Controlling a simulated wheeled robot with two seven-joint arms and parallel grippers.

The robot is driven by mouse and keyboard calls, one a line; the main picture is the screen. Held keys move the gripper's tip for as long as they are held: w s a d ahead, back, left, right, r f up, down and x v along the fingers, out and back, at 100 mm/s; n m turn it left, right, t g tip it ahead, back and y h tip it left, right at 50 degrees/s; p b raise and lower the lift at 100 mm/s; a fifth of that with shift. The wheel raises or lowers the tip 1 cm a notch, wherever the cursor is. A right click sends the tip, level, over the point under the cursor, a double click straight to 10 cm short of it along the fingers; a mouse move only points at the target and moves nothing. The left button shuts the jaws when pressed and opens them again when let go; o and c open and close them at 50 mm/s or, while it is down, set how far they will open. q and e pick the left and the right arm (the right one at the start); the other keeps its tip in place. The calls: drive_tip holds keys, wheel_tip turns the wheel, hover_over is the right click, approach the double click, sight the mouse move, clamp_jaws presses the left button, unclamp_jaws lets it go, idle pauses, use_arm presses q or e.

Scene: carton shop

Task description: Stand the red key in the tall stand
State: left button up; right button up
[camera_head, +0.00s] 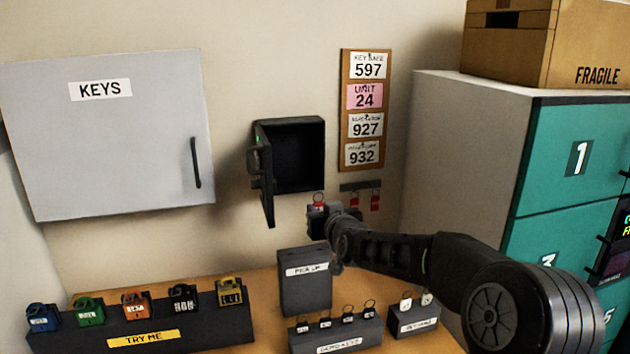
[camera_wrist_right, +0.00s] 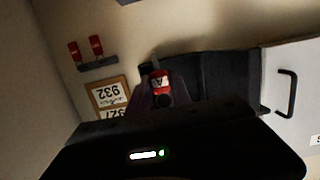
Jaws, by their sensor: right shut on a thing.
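The red key (camera_head: 318,203) is a red tag with a ring at its top, held in my right gripper (camera_head: 320,212). In the right wrist view the red key (camera_wrist_right: 160,80) shows between the fingers, with a dark letter on a pale label. The tall stand (camera_head: 304,293) is a dark block with a "PICK UP" label on the table. The right gripper and the key are above the stand and slightly to its right, apart from it. The slot in the stand's top cannot be made out. My left gripper is out of view.
An open black key safe (camera_head: 298,155) hangs on the wall behind. Two red tags hang on a rail (camera_head: 361,186). Low key stands (camera_head: 336,338) (camera_head: 414,320) sit in front and right. A padlock rack (camera_head: 190,331) is at left, below a grey cabinet (camera_head: 105,150).

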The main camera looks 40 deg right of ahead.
drive_tip(key=shift+d+f, duration=0.15)
drive_tip(key=shift+f, duration=0.25)
drive_tip(key=shift+f, duration=0.15)
drive_tip(key=shift+f+b, duration=1.15)
drive_tip(key=shift+f, duration=0.3)
drive_tip(key=shift+f+b, duration=0.6)
drive_tip(key=shift+f, duration=0.55)
drive_tip(key=shift+f+b, duration=0.2)
drive_tip(key=shift+b, duration=0.3)
